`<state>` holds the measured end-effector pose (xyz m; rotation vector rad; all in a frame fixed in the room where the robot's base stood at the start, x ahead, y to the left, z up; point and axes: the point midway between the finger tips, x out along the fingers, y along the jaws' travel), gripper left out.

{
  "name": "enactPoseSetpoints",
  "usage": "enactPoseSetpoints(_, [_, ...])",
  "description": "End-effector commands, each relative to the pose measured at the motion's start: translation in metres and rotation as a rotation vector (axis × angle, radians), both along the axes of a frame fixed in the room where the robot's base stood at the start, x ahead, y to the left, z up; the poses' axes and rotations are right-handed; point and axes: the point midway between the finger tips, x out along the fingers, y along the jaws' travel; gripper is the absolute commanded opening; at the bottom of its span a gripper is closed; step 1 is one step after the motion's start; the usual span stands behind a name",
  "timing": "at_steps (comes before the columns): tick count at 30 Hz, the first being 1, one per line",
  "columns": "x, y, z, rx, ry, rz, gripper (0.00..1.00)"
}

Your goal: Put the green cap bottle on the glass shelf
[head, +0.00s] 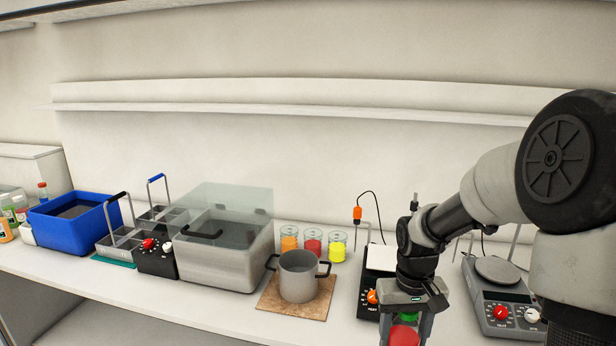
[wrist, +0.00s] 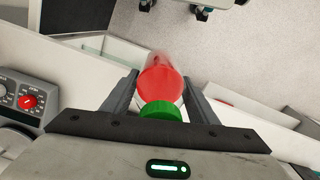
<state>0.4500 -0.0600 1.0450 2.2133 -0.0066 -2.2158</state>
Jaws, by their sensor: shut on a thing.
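The green cap bottle (wrist: 160,82) has a red body and a green cap. My gripper (wrist: 159,85) is shut on it, one finger on each side, with the cap toward the palm in the wrist view. In the head view the bottle (head: 404,336) shows between the fingers of my gripper (head: 405,333) at the bottom edge, in front of the counter; its lower part is cut off. No shelf is clearly glass. A long pale shelf (head: 250,109) runs along the back wall, and I cannot tell its material.
The counter (head: 215,309) holds a grey pot (head: 298,282) on a brown board, a bath with a clear lid (head: 225,205), a blue bin (head: 72,220) and three jars with coloured contents (head: 313,242). A hotplate (head: 500,290) stands right of my gripper. Floor (wrist: 225,55) shows below the bottle.

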Motion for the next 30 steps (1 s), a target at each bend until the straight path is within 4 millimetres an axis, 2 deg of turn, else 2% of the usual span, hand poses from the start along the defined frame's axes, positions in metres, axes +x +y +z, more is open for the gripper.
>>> enactPoseSetpoints(1, [-0.002, 0.019, 0.002, 0.002, 0.004, 0.008, 0.11])
enactPoseSetpoints(3, [-0.004, 0.036, -0.005, 0.004, 0.002, 0.006, 0.11])
enactPoseSetpoints(7, [-0.007, 0.055, -0.014, 0.008, 0.000, -0.001, 0.11])
enactPoseSetpoints(10, [-0.008, 0.061, -0.017, 0.008, -0.002, -0.002, 0.11])
enactPoseSetpoints(20, [-0.009, 0.061, -0.022, 0.011, -0.001, -0.004, 0.11])
enactPoseSetpoints(23, [-0.012, 0.062, -0.046, 0.016, 0.004, -0.004, 0.11])
enactPoseSetpoints(27, [-0.025, 0.064, -0.100, 0.020, 0.009, -0.004, 0.11])
enactPoseSetpoints(30, [-0.035, 0.063, -0.134, 0.018, 0.006, -0.004, 0.11])
